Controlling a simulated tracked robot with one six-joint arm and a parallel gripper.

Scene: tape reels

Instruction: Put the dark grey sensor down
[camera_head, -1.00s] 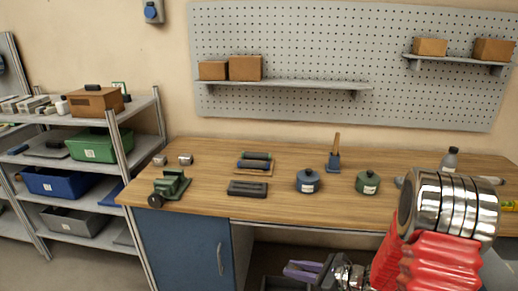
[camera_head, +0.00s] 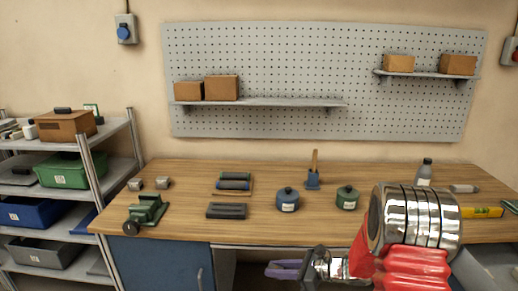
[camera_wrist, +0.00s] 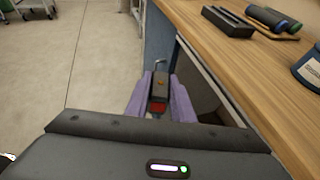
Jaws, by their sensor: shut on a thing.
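My gripper (camera_wrist: 159,110) has purple fingers and is shut on the dark grey sensor (camera_wrist: 159,88), a small dark block with an orange dot on top and a red patch at its near end. In the wrist view the sensor is in front of the bench's edge, over the floor side, not on the bench top. In the head view the gripper (camera_head: 283,269) shows at the bottom, before the bench front; the sensor cannot be made out there.
The wooden bench (camera_head: 270,235) bears a green vise (camera_head: 146,213), a dark slotted block (camera_head: 226,211), dark rollers (camera_head: 235,180), a blue pot (camera_head: 287,200) and a green pot (camera_head: 347,197). Bare wood lies between them. Shelves (camera_head: 95,185) with bins stand at the left.

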